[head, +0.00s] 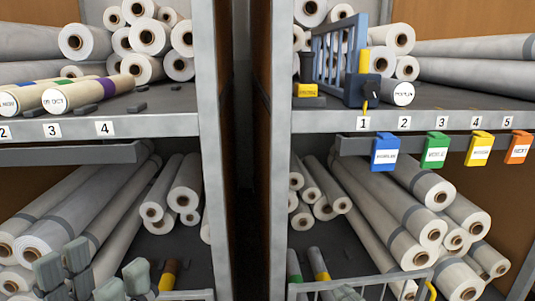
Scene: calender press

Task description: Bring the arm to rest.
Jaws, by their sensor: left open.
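My left gripper (93,273) shows at the bottom left of the head view, its grey-green finger pads spread apart. It is open, and I see nothing between the pads. It is in front of the lower left shelf, with white rolls (60,225) behind it. The rest of my left arm is below the picture.
Racks with numbered shelves (410,122) hold many rolls. Blue, green, yellow and orange tags (435,150) hang from the right shelf edge. Wire basket rims (187,294) stand low in front. A dark gap (246,200) separates the racks.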

